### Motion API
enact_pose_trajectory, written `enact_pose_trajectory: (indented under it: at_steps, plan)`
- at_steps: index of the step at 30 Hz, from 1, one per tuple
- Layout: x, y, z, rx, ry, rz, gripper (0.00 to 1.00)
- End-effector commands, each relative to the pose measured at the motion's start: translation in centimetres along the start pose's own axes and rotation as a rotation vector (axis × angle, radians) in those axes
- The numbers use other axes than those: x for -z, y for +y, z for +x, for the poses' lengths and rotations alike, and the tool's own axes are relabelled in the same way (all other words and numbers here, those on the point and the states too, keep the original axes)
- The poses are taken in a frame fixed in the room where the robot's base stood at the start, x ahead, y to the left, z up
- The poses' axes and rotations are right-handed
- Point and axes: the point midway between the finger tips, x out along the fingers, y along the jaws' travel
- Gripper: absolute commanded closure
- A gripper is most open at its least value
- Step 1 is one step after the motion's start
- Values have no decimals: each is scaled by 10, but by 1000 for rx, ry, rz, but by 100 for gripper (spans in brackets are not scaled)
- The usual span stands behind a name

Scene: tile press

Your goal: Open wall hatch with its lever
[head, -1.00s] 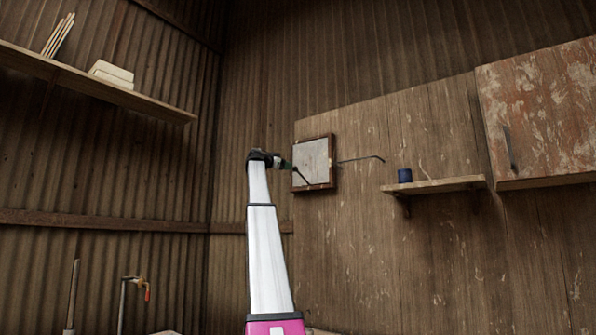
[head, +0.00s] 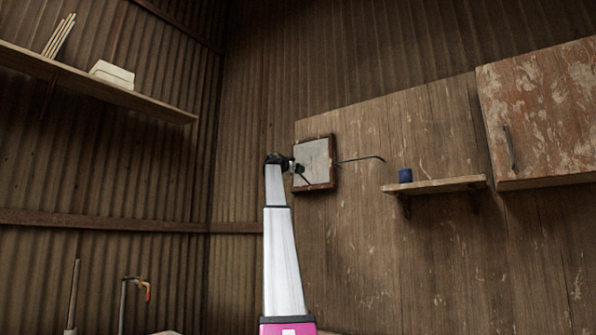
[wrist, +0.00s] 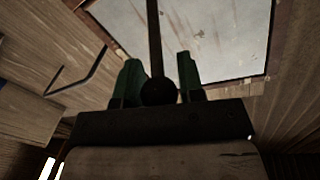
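The wall hatch is a pale, scuffed square panel (head: 312,160) in a brown wooden frame, mounted on the plank wall; it looks closed. In the wrist view the panel (wrist: 215,35) fills the upper right. The lever, a dark rod (wrist: 154,40) ending in a round dark knob (wrist: 158,91), comes down from the panel side. My gripper (wrist: 160,82) has its two green fingers apart, one on each side of the lever near the knob. I cannot tell whether either finger touches it. In the head view my gripper (head: 297,167) is at the hatch's left side, small and partly overlapping it.
A thin bent dark rod (head: 360,159) sticks out right of the hatch; it also shows in the wrist view (wrist: 80,78). Further right are a shelf (head: 440,185) with a blue cup (head: 405,175) and a wall cabinet (head: 540,115). A long shelf (head: 95,90) is at upper left.

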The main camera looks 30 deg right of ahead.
Motion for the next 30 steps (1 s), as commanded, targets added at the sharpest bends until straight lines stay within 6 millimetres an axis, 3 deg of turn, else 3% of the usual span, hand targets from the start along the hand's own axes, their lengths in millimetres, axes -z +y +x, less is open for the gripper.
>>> enact_pose_trajectory:
  at_steps: [1,3,14,30]
  plan:
    - [0,0,0,0,0,0,80]
    - [0,0,0,0,0,0,100]
    - [-7,4,-4,14,40,5,100]
    - [-44,18,-17,111,325,53,100]
